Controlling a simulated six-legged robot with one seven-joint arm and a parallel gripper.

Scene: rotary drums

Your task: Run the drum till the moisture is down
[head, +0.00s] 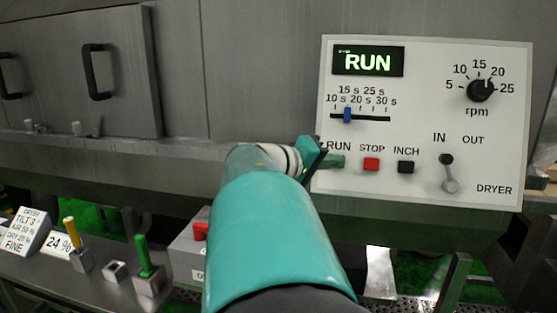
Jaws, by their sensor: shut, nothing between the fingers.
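The white control panel (420,210) stands at the right, and its display (368,61) shows RUN in green. My gripper (328,159) is shut and empty at the panel's left edge, just below the RUN label. It covers the RUN button area; I cannot tell whether it touches. The red STOP button (371,164) and black INCH button (405,167) are clear. The blue time slider (347,115) sits near 15 s. The rpm knob (480,90) points about upward, near 15 to 20. The dryer lever (448,173) has its black tip up towards IN. A card (61,245) reads 24 %.
A yellow-handled (70,232) and a green-handled tool (144,255) stand upright on the low bench. A grey box with a red button (200,231) is beside my arm. The grey machine wall (260,70) fills the back.

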